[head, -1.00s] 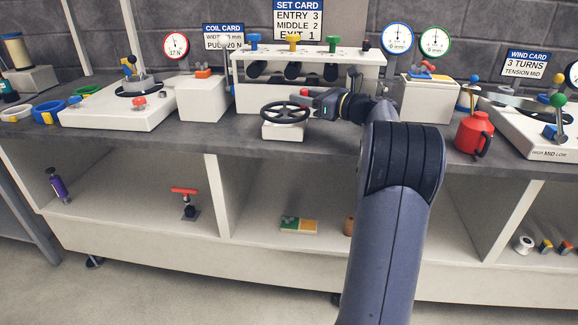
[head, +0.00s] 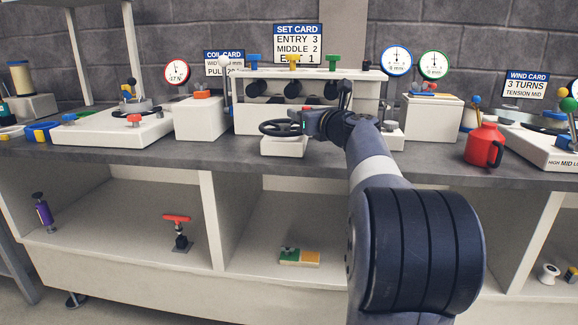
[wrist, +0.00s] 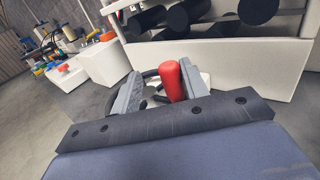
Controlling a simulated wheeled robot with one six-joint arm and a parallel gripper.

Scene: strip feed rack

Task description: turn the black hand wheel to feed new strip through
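The black hand wheel (head: 268,127) lies flat on a small white block (head: 284,147) in front of the white roller stand (head: 262,119). Its red knob (wrist: 171,80) stands upright between my gripper's fingers in the wrist view, close to the right finger. My gripper (head: 304,122) is at the wheel's right side in the head view. In the wrist view my gripper (wrist: 158,92) has its fingers apart, with a gap left of the knob. Part of the black rim (wrist: 151,74) shows between them.
Black rollers (head: 293,90) sit in the stand behind the wheel, under blue, yellow and green knobs. A white box (head: 200,118) stands left of the wheel. A red jug (head: 484,142) stands to the right. The grey counter (head: 225,158) in front of the wheel is clear.

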